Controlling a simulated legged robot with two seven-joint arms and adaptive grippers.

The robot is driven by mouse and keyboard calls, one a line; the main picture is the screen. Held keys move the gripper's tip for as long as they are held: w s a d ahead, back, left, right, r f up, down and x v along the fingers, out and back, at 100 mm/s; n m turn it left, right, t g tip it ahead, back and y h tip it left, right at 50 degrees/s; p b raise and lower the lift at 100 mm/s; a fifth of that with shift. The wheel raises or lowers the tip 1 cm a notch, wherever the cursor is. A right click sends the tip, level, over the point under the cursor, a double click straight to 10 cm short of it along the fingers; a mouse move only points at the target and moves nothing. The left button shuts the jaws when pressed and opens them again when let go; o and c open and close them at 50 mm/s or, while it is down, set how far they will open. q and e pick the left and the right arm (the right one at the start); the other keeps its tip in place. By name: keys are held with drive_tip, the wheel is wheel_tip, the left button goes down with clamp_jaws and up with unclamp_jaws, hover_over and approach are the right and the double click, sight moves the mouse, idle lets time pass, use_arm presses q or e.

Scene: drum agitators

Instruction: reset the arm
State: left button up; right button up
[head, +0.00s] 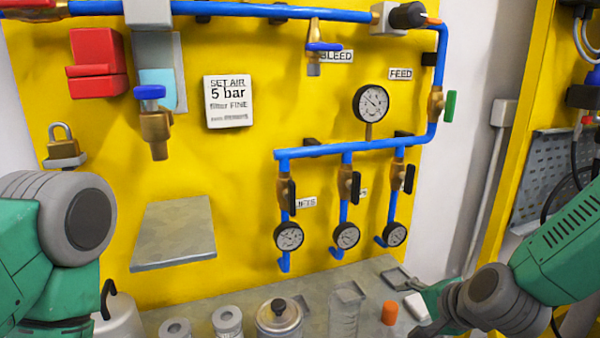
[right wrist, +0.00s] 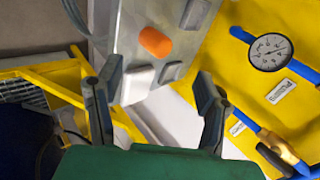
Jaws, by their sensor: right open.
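My right arm (head: 540,275) comes in from the right in the head view, green with grey joints. My right gripper (head: 428,300) is low at the right, beside the right end of the grey shelf (head: 330,275). In the right wrist view the right gripper (right wrist: 160,75) has its two dark fingers spread wide with nothing between them. Beyond the fingers lie a white block (right wrist: 138,84) and an orange piece (right wrist: 155,41) on the shelf. My left arm (head: 50,240) fills the lower left of the head view; its gripper is out of the picture.
A yellow panel (head: 240,165) carries blue pipes (head: 350,148), gauges (head: 370,103) and valves. A small grey plate (head: 175,235) juts out at left. Jars and a lidded pot (head: 279,318) stand along the shelf. A yellow frame (head: 510,130) stands at right.

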drive_tip(key=s+d+f+n+g+h+b, duration=0.1)
drive_tip(key=s+f+n+g, duration=0.15)
drive_tip(key=s+f, duration=0.5)
drive_tip(key=s+d+f+n+g, duration=0.1)
drive_tip(key=s+d+f+n, duration=0.1)
drive_tip(key=s+f+n, duration=0.5)
drive_tip(key=s+d+f+n+g+b, duration=0.1)
drive_tip(key=s+d+f+n+g, duration=0.1)
drive_tip(key=s+f, duration=0.3)
drive_tip(key=s+d+f+n+g+h, duration=0.1)
drive_tip(key=s+f, duration=0.4)
drive_tip(key=s, duration=0.6)
drive_tip(key=shift+d+f+n+g+h+b, duration=0.3)
drive_tip(key=shift+d+f+n+g+b, duration=0.1)
drive_tip(key=shift+d+n+g, duration=0.2)
drive_tip(key=shift+w+a, duration=0.1)
idle(0.9)
